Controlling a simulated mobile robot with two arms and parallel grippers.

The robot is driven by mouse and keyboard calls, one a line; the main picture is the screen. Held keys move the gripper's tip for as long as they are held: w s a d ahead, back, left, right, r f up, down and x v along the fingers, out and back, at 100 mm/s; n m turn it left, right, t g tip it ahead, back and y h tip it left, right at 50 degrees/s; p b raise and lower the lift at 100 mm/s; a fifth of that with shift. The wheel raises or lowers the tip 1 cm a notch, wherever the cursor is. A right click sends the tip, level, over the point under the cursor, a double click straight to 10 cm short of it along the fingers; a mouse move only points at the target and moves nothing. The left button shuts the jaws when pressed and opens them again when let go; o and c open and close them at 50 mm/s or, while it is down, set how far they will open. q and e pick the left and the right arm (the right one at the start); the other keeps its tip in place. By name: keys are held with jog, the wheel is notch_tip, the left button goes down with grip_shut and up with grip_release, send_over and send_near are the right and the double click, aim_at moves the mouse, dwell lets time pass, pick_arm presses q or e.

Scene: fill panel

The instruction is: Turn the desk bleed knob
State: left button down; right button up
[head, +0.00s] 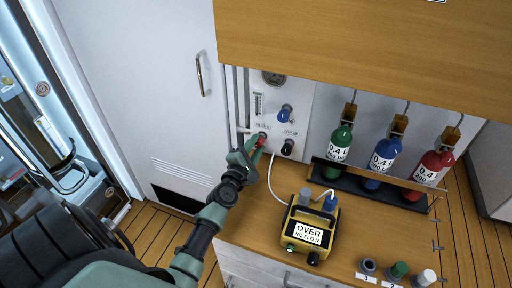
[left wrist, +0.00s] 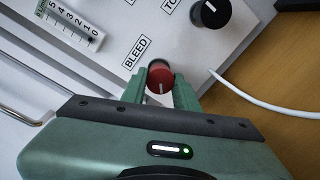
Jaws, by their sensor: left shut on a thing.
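The bleed knob is a small red knob with a white pointer line on the white panel (head: 303,98). In the left wrist view the knob (left wrist: 159,78) sits under the printed word BLEED, between the green fingers of my left gripper (left wrist: 160,92). In the head view my left gripper (head: 254,147) reaches the lower left of the panel and is shut on the red knob (head: 261,139). A black knob (left wrist: 210,13) with a white line is up and to the right of it. My right gripper is not in view.
A blue knob (head: 285,113) and a gauge (head: 273,78) are higher on the panel. A yellow meter (head: 309,231) reading OVER, NO FLOW stands on the wooden bench, with a white hose (head: 274,186) beside my gripper. Green, blue and red bottles (head: 384,155) stand in a rack at right.

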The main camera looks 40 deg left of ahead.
pick_arm(q)
jog(key=n+b, duration=0.1)
jog(key=n, duration=0.5)
jog(key=shift+f, duration=0.1)
jog(key=n, duration=0.5)
jog(key=shift+n+t, duration=0.3)
jog(key=shift+n, duration=0.1)
jog(key=n+p, duration=0.1)
jog(key=n, duration=0.4)
jog(key=shift+d, duration=0.15)
jog(key=shift+n+p, duration=0.6)
jog(key=shift+n, duration=2)
jog(key=shift+d+f, duration=0.1)
jog(key=c, duration=1.1)
grip_release()
